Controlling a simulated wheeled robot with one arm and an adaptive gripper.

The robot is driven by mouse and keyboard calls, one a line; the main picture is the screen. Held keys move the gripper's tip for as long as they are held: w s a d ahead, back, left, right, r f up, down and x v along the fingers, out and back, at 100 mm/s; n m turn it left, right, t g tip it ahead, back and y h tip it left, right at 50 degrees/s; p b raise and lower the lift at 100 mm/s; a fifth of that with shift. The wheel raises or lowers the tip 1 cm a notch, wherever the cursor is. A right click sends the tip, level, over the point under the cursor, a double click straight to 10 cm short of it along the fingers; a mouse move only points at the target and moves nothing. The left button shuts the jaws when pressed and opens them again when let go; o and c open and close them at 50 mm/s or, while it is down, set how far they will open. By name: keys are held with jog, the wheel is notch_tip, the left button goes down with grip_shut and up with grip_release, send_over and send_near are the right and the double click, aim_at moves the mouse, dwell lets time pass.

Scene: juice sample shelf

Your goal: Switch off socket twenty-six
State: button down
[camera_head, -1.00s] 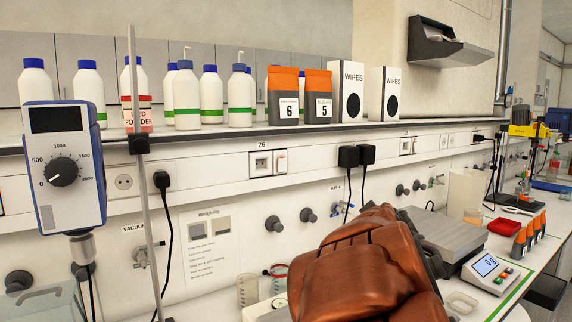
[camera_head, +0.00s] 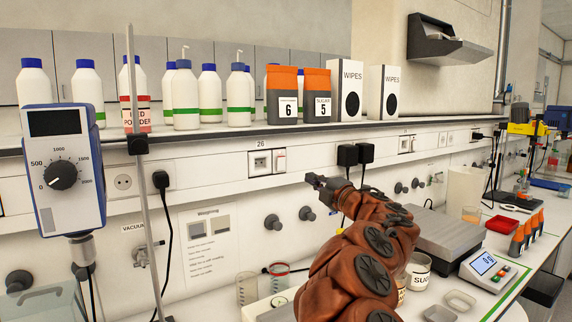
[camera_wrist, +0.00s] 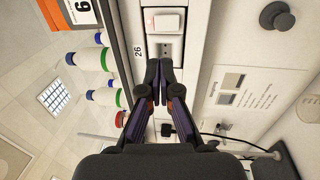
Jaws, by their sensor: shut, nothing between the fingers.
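Socket twenty-six (camera_head: 259,162) is a white unit on the wall rail under the shelf, with a 26 label above it. Its rocker switch (camera_head: 280,160) sits on its right side. In the wrist view the white switch (camera_wrist: 167,22) shows a small reddish glow, and the 26 label (camera_wrist: 138,51) is beside the unit. My gripper (camera_head: 314,181) is shut and empty, to the right of and slightly below the socket in the head view. In the wrist view its fingertips (camera_wrist: 158,66) overlap the socket's lower part, short of the switch. Contact cannot be told.
Black plugs (camera_head: 356,154) sit in the rail to the right of the socket, their cables hanging down. A metal rod (camera_head: 146,230) and a control box (camera_head: 62,168) stand at the left. The shelf (camera_head: 220,132) with bottles and bags overhangs the rail.

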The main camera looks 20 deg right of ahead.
dwell(0.3)
jog(key=p, duration=0.5)
send_near(281, 160)
jog(key=shift+x, duration=2.6)
jog(key=shift+w, duration=0.6)
jog(key=shift+w+r, duration=0.1)
jog(key=shift+w, duration=0.3)
jog(key=shift+w+a+r, duration=0.1)
jog(key=shift+w+p, duration=0.15)
jog(key=shift+p, duration=0.15)
jog(key=shift+a, duration=0.1)
